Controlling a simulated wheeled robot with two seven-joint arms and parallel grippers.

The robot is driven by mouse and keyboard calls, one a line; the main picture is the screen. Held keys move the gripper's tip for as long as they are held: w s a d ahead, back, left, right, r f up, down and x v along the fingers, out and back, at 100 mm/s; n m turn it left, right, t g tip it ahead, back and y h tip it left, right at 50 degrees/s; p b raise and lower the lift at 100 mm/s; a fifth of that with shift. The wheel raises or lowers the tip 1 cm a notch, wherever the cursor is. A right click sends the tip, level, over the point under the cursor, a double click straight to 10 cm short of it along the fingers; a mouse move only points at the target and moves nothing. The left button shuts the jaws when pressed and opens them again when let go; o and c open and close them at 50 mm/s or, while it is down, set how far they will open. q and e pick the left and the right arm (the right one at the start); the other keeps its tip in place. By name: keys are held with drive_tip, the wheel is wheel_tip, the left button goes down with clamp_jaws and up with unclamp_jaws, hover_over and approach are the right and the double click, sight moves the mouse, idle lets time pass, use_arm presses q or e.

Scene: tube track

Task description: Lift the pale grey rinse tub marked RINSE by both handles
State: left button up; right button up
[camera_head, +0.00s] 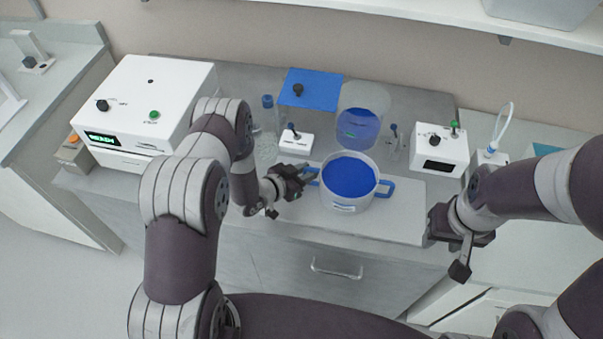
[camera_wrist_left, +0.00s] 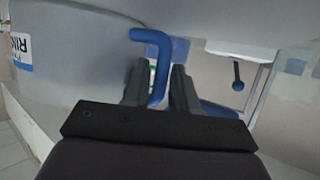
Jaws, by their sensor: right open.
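The pale grey rinse tub (camera_head: 345,205) stands upright on the counter in the head view, with blue liquid inside and a blue handle on each side. In the left wrist view its wall (camera_wrist_left: 80,55) shows a partly visible label. My left gripper (camera_head: 309,179) is at the tub's left handle. My right gripper (camera_head: 438,222) is open and empty, right of and apart from the right handle (camera_head: 386,189).
Behind the tub stand a clear container with blue liquid (camera_head: 359,125), a small white switch box (camera_head: 296,142) and a blue panel (camera_head: 312,88). A white machine (camera_head: 145,105) is at left, a white control box (camera_head: 440,148) at right.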

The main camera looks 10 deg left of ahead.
use_arm(q)
clamp_jaws()
idle(1.2)
use_arm(e)
drive_tip(key=c, duration=0.3)
